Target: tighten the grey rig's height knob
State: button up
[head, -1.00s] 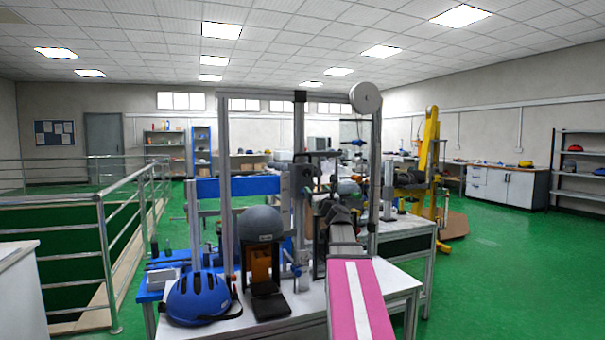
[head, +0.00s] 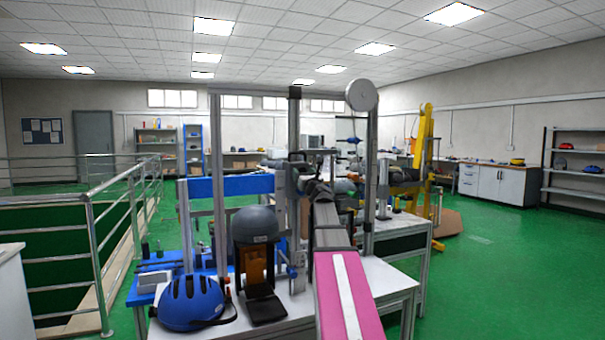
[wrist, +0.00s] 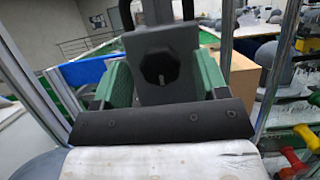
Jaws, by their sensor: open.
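The grey rig (head: 294,120) is a tall metal post and frame on the bench, with a dark carriage partway up. In the wrist view, a dark, roughly six-sided knob (wrist: 160,68) sits on a dark grey block straight ahead. My gripper (wrist: 162,78) is open, with a green finger on each side of the block and the knob in the gap between them. I cannot tell whether either finger touches. In the head view, my arm reaches to the carriage and hides the knob.
A grey helmet (head: 255,224) on a form and a blue helmet (head: 190,302) stand left of my arm. An upright (head: 371,170) of the frame rises to its right. An orange-brown box (wrist: 240,75) is right of my gripper. Railings (head: 105,210) stand at far left. The green floor is clear at right.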

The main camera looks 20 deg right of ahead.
jog(key=shift+x, duration=0.85)
jog(key=shift+s, duration=0.1)
jog(key=c, duration=0.9)
jog(key=shift+o, duration=0.2)
